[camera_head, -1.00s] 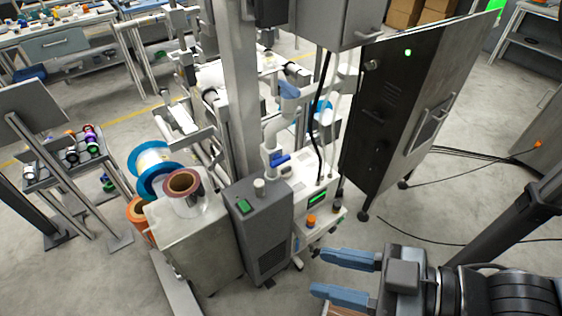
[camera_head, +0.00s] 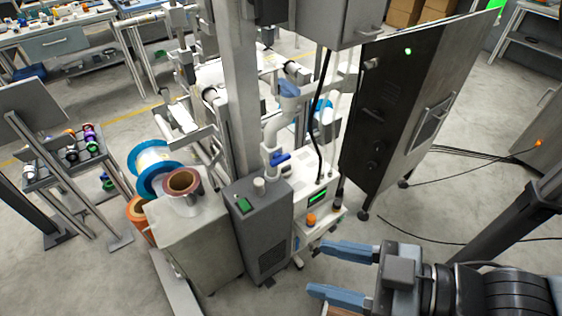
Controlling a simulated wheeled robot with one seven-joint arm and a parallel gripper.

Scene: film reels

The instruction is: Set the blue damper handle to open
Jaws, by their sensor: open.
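The blue damper handle (camera_head: 280,159) sits on the lower part of a white pipe (camera_head: 272,132) in the middle of the view, just behind a grey box unit. It points roughly sideways, tilted up a little to the right; its exact setting is hard to tell. A blue fitting (camera_head: 288,89) caps the bend at the top of the pipe. My gripper (camera_head: 344,274) is at the lower right, with two blue fingers spread apart and pointing left. It is empty, and appears apart from the handle, in front and to its right.
A grey box unit (camera_head: 262,230) with a green button and a white machine (camera_head: 312,190) with an orange knob stand around the pipe. A tall black cabinet (camera_head: 385,120) is to the right. A metal cabinet (camera_head: 205,240) bears a reel (camera_head: 183,182). A grey post (camera_head: 240,90) rises left.

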